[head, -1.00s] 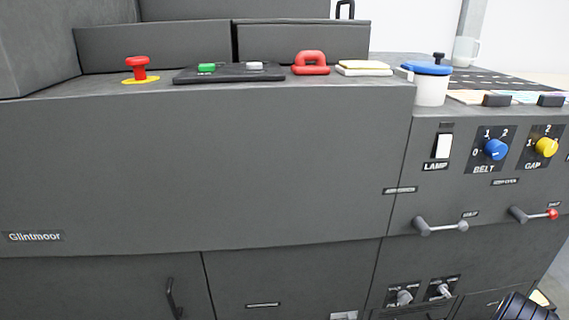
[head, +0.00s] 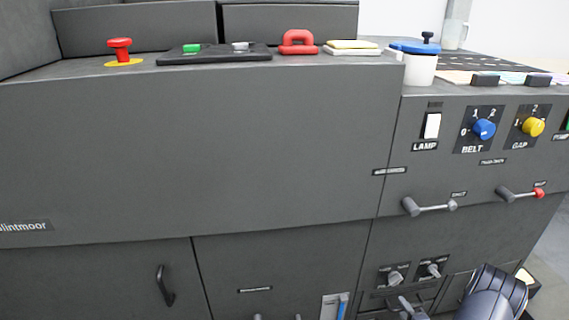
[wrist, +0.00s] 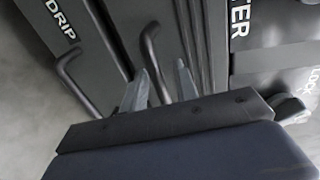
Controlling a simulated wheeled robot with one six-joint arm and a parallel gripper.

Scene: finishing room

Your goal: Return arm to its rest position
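My arm's dark end (head: 495,295) shows at the bottom right of the head view, in front of the machine's lower panels. In the wrist view my gripper (wrist: 163,78) has two grey fingers standing apart, with a gap between them. A dark curved handle (wrist: 150,42) runs down behind or between the fingers; I cannot tell whether it touches them. Nothing is clearly held.
The grey machine front (head: 200,160) fills most of the head view. Two levers (head: 430,206) (head: 520,193) stick out above my arm. Another handle (wrist: 70,72) lies left of the fingers, near the DRIP label. Grey floor shows at the left of the wrist view.

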